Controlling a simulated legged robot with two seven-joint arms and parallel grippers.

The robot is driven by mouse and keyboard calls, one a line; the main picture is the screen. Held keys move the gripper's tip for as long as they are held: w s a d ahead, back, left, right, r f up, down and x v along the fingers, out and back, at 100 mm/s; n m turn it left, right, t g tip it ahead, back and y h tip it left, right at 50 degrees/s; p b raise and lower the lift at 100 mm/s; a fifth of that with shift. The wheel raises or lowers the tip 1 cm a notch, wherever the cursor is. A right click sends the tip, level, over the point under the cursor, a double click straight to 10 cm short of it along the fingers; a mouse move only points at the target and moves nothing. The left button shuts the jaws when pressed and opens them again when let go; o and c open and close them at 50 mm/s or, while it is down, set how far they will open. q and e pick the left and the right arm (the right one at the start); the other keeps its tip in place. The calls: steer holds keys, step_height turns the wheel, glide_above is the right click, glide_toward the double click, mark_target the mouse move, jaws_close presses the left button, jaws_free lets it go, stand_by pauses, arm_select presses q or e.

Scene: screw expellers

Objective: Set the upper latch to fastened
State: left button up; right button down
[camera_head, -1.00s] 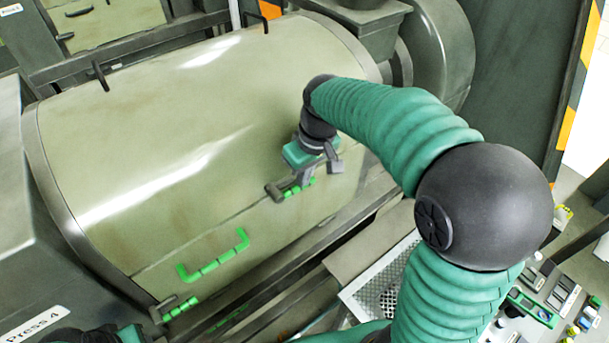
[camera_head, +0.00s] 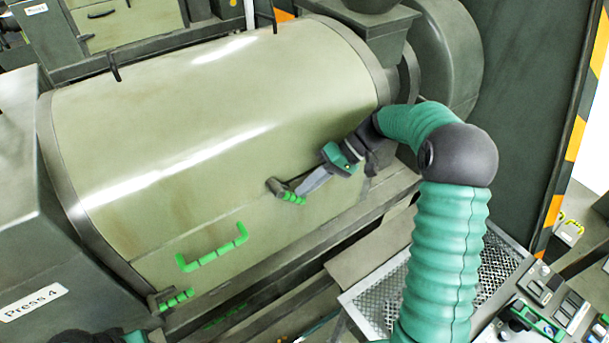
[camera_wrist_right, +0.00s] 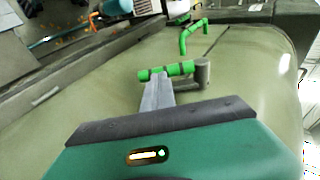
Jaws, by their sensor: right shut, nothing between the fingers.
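The upper latch (camera_head: 287,191) is on the front of the rounded green drum cover, with a dark pivot block and a bright green grip pointing down and right in the head view. My right gripper (camera_head: 304,193) reaches it from the right. Its fingers are shut and empty, with the tips at the green grip. The right wrist view shows the finger tips (camera_wrist_right: 157,81) against or just before the green grip of the latch (camera_wrist_right: 166,70); contact is not certain. A second, lower latch (camera_head: 175,299) sits near the cover's lower left corner. My left gripper is not visible.
A green U-shaped handle (camera_head: 213,250) is on the cover (camera_head: 230,130) between the two latches. A perforated metal tray (camera_head: 375,300) lies below right, beside a control panel (camera_head: 550,300). A beam runs below the cover.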

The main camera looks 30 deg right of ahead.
mark_target(303, 200)
steer(key=f+y+b, duration=0.1)
steer(key=a+f+y+b, duration=0.1)
steer(key=y, duration=0.1)
steer(key=f+y+b, duration=0.1)
steer(key=y, duration=0.1)
steer(key=shift+s+a+f+m+b, duration=0.25)
steer(key=shift+s+f+m+b, duration=0.05)
steer(key=shift+m+b, duration=0.1)
steer(key=shift+a+f+y+b, duration=0.25)
steer(key=shift+a+y+b, duration=0.3)
steer(key=shift+y, duration=0.45)
steer(key=shift+a, duration=0.25)
steer(key=shift+s+a+f+b, duration=0.1)
steer(key=shift+a+b, duration=0.05)
steer(key=shift+b, duration=0.15)
